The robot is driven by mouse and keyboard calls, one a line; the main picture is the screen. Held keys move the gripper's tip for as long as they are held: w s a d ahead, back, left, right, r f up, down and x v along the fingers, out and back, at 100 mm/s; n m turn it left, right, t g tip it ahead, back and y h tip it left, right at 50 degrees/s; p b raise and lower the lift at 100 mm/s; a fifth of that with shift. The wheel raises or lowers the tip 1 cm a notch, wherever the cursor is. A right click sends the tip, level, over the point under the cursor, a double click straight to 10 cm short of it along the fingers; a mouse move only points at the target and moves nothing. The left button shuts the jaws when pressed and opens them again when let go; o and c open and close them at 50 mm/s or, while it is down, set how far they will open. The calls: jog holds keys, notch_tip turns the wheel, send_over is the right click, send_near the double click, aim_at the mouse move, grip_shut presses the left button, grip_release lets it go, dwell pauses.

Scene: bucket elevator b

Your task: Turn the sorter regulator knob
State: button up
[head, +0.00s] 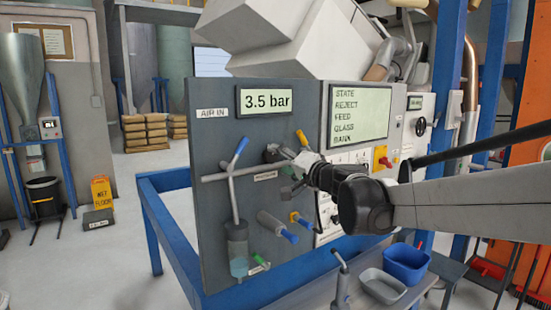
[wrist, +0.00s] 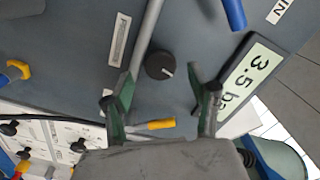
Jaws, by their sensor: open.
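My gripper (wrist: 161,74) is open. Its two green-tipped fingers stand apart on either side of the knob in the picture, with clear gaps; I see no contact. In the head view my gripper (head: 291,165) is close to the panel, below the 3.5 bar display (head: 265,101). There the knob is largely hidden or cannot be told apart from the gripper.
A grey pipe (wrist: 146,38) runs close beside the knob. Blue and yellow valve handles (head: 239,149) stick out around it. A filter bowl (head: 238,250) hangs at the lower left. A blue bin (head: 406,264) and a grey tray (head: 383,286) stand below right.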

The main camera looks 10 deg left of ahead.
jog(key=v, duration=0.6)
jog(key=shift+s+d, duration=0.25)
jog(key=s+d+f+n+g+h+b, duration=0.1)
jog(key=s+d+f+h, duration=0.3)
jog(key=s+d+f, duration=0.4)
jog(key=s+d+f+n+g+h+b, duration=0.1)
jog(key=s+d+f+g+h, duration=0.2)
jog(key=s+d+f, duration=0.6)
jog(key=s+d+f+g+h, duration=0.1)
jog(key=s+d+f+h, duration=0.4)
jog(key=s, duration=1.2)
jog(key=d+f, duration=0.3)
jog(key=d, duration=0.1)
jog(key=shift+d+f+n+g+h+b, duration=0.25)
jog(key=shift+f+n+g+h+b, duration=0.1)
jog(key=shift+n+g+h+b, duration=0.05)
jog(key=shift+c, duration=0.3)
dwell(0.7)
